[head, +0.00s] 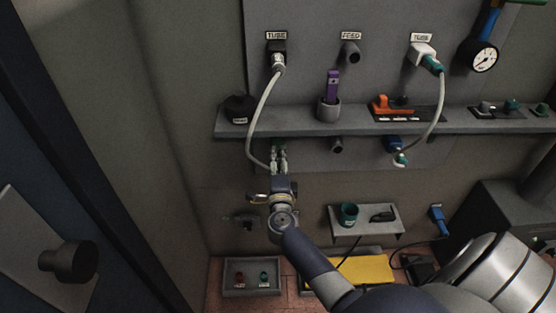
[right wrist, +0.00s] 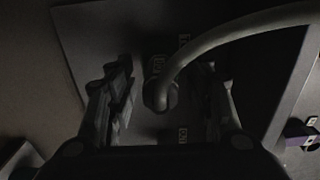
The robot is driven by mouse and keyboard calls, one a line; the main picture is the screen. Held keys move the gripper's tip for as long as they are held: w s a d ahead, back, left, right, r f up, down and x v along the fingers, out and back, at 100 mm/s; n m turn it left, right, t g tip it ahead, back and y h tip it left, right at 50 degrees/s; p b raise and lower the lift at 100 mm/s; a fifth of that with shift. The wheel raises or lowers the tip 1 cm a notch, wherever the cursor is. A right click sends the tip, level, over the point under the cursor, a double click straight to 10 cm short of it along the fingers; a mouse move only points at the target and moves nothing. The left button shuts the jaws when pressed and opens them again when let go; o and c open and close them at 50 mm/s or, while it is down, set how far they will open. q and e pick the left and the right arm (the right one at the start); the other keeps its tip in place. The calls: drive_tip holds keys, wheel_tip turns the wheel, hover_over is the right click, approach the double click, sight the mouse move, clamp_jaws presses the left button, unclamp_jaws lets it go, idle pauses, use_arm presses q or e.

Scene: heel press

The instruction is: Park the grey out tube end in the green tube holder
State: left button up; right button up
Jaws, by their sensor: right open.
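A grey tube (head: 261,110) hangs from a dark fitting on the wall panel at the upper left. It curves down to my right gripper (head: 279,162), where its lower end is hard to make out. In the right wrist view, the tube (right wrist: 215,38) bends down into a dark round fitting, between the spread fingers of my right gripper (right wrist: 168,100). I see no clear contact with the fingers. A green cup-like holder (head: 348,213) stands on a small grey wall shelf at the lower right; I cannot tell for sure that it is the tube holder. My left gripper is not in view.
A long grey shelf (head: 360,127) crosses above my gripper, carrying a purple item in a cup (head: 330,105) and an orange item (head: 392,107). A second tube (head: 439,105) hangs at the right. A tray (head: 251,289) and a yellow panel (head: 365,270) lie below.

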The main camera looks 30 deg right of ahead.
drive_tip(key=v, duration=1.1)
drive_tip(key=shift+s, duration=0.2)
drive_tip(key=s+a+f+n+g+y, duration=0.1)
drive_tip(key=s+a+f+n+y, duration=0.25)
drive_tip(key=f+n, duration=0.45)
drive_tip(key=s+a+f+n+g+y, duration=0.1)
drive_tip(key=s+a+f+n+y, duration=0.3)
drive_tip(key=f, duration=0.8)
drive_tip(key=s+a+f+n+g+y, duration=0.2)
drive_tip(key=a+f+n, duration=0.3)
drive_tip(key=f, duration=0.5)
drive_tip(key=s+f+n+g+y+p, duration=0.1)
drive_tip(key=s+f+n+g, duration=0.4)
drive_tip(key=s+f, duration=0.85)
drive_tip(key=s+d+f+n+g, duration=0.2)
drive_tip(key=s+f, duration=0.1)
drive_tip(key=s, duration=0.7)
drive_tip(key=s+d+f+n+g, duration=0.2)
drive_tip(key=s+f+g, duration=0.1)
drive_tip(key=s, duration=0.7)
drive_tip(key=shift+n+h, duration=0.3)
drive_tip(key=shift+h, duration=0.15)
drive_tip(key=shift+s+d, duration=0.1)
